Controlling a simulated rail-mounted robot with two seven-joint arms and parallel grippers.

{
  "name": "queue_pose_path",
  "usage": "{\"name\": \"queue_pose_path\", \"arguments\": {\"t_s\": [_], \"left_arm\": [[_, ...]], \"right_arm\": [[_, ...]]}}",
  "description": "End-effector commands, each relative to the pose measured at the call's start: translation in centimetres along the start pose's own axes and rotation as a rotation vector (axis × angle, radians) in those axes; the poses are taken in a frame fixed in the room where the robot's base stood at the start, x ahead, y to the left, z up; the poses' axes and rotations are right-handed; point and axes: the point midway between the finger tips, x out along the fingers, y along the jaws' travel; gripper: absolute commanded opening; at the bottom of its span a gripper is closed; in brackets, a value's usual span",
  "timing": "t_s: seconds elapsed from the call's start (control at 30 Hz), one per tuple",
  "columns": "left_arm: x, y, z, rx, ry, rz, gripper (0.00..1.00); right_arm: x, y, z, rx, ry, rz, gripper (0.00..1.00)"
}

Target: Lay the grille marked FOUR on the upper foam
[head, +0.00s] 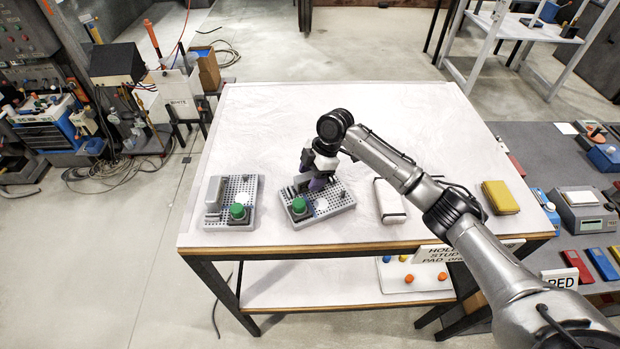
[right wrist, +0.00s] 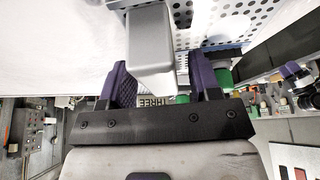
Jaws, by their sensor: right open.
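Two grey perforated grilles, each with a green knob and a grey block handle, lie on the white table: a left grille (head: 240,188) and a right grille (head: 338,199). My right gripper (head: 318,182) is over the right grille. In the right wrist view its purple fingers (right wrist: 160,82) are open, one on each side of a grey block handle (right wrist: 152,45). A label reading THREE (right wrist: 155,102) shows between the fingers. I can read no FOUR on either grille. I cannot tell which thing is the upper foam. My left gripper is out of view.
A pale block (head: 390,203) and a yellow block (head: 500,197) lie right of the grilles. A sign (head: 450,252) hangs at the table's front edge. A lower shelf (head: 330,288) holds a white board with orange and blue knobs. The table's back is clear.

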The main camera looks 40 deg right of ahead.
Motion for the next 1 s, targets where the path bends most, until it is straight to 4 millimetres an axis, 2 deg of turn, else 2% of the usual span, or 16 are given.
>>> {"name": "queue_pose_path", "arguments": {"t_s": [0.3, 0.5, 0.7, 1.0], "left_arm": [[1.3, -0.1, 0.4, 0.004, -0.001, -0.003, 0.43], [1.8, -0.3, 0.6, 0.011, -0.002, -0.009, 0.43], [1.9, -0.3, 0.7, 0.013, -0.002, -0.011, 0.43], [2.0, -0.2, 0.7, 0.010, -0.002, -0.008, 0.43]], "right_arm": [[-5.8, 0.1, 0.0, -0.002, 0.001, 0.005, 0.57], [-8.9, 0.1, 0.0, -0.002, 0.000, 0.003, 0.57], [-10.6, 0.0, 0.0, -0.001, 0.000, 0.002, 0.57], [-11.1, 0.0, 0.0, -0.001, 0.000, 0.000, 0.57]]}}
